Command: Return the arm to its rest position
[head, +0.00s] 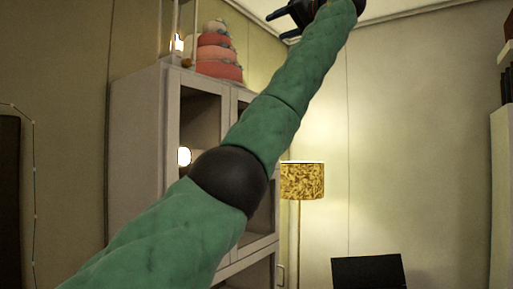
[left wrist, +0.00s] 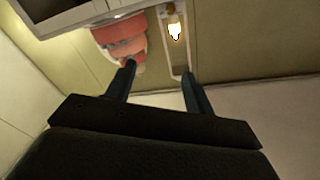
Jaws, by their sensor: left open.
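My left arm, green with a black elbow, reaches up across the head view from the lower left. My left gripper (head: 273,27) is at the top of that view, raised near the ceiling and partly cut off at the edge. In the left wrist view my left gripper (left wrist: 158,80) shows two dark fingers set well apart with nothing held between them. A tiered pink and red cake (head: 218,55) stands on top of the cabinet, left of the gripper in the head view. The cake (left wrist: 122,36) also shows beyond one finger in the left wrist view. My right gripper is not in view.
A grey cabinet (head: 136,130) with glass doors stands behind my arm. A floor lamp with a yellow patterned shade (head: 302,181) is right of it. A dark panel (head: 368,272) is at the bottom. A lit lantern (left wrist: 175,30) is near the cake.

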